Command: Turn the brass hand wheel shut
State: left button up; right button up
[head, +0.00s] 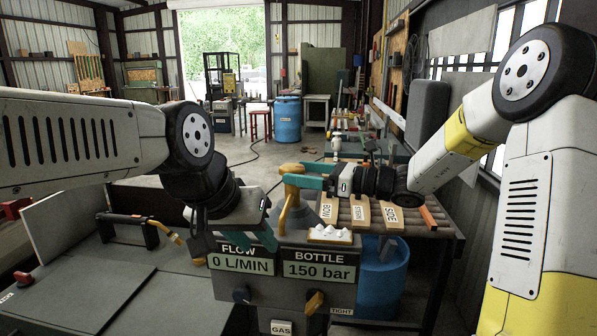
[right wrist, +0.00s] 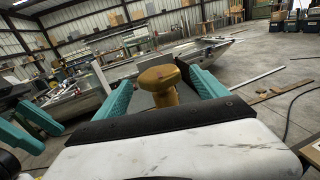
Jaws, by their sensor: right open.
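The brass hand wheel (head: 292,168) stands upright on a brass stem above a grey box with displays (head: 230,290). The displays read FLOW 0 L/MIN and BOTTLE 150 bar. My right gripper (head: 293,181) comes in from the right at the wheel's height, open, with its teal fingers on either side. In the right wrist view the wheel (right wrist: 160,78) shows as a faceted brass head between the spread fingers; contact cannot be told. My left gripper (head: 262,238) is lower, just left of the stem, above the box; its finger gap is hidden.
Wooden blocks marked BOW, STERN and SIDE (head: 391,216) lie on a slatted bench right of the wheel. A small tray with white pieces (head: 330,236) sits on the box. A yellow-handled torch (head: 165,232) is at left. A blue drum (head: 288,118) stands farther back.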

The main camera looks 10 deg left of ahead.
aim_at(291, 170)
jog(key=shift+x, duration=1.6)
jog(key=c, duration=1.3)
jog(key=shift+c, duration=0.2)
jog(key=shift+t, duration=0.3)
jog(key=m+t+h, duration=0.2)
jog(key=m+t, duration=0.1)
jog(key=t, duration=0.1)
jog(key=shift+m+t, duration=0.3)
jog(key=shift+m+t+h, duration=1.1)
jog(key=shift+m+t, duration=0.1)
jog(key=shift+t, duration=0.3)
jog(key=shift+m+t+h, duration=0.5)
jog(key=shift+t+h, duration=0.2)
jog(key=shift+w+d+m+t+h, duration=0.1)
jog(key=shift+w+m+t+h, duration=0.05)
jog(key=shift+m+t+h, duration=0.3)
